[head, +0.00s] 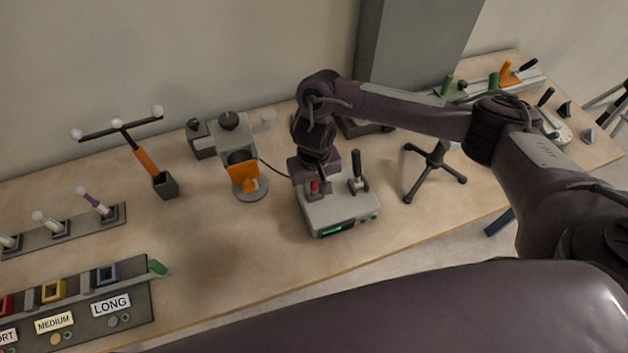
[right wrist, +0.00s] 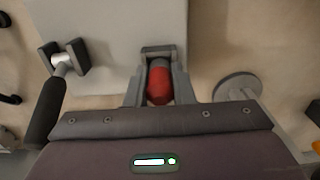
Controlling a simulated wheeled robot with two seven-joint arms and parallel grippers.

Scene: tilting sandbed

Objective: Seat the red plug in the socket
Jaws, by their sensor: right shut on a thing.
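The red plug (head: 315,186) is at the top of a grey box (head: 338,213) with a small green display on its front. My right gripper (head: 316,191) points down over the left part of the box and is shut on the plug. In the right wrist view the red plug (right wrist: 159,86) lies between the two grey fingers (right wrist: 158,78), above the box's pale top (right wrist: 110,25). The socket is hidden under the gripper, and I cannot tell how far the plug is in it. My left gripper is not in view.
A black-handled lever (head: 358,182) stands on the box, just right of my gripper. An orange piece on a round grey base (head: 246,190) is to the left. A black tripod stand (head: 434,170) is to the right. Bare tabletop (head: 225,255) lies front left.

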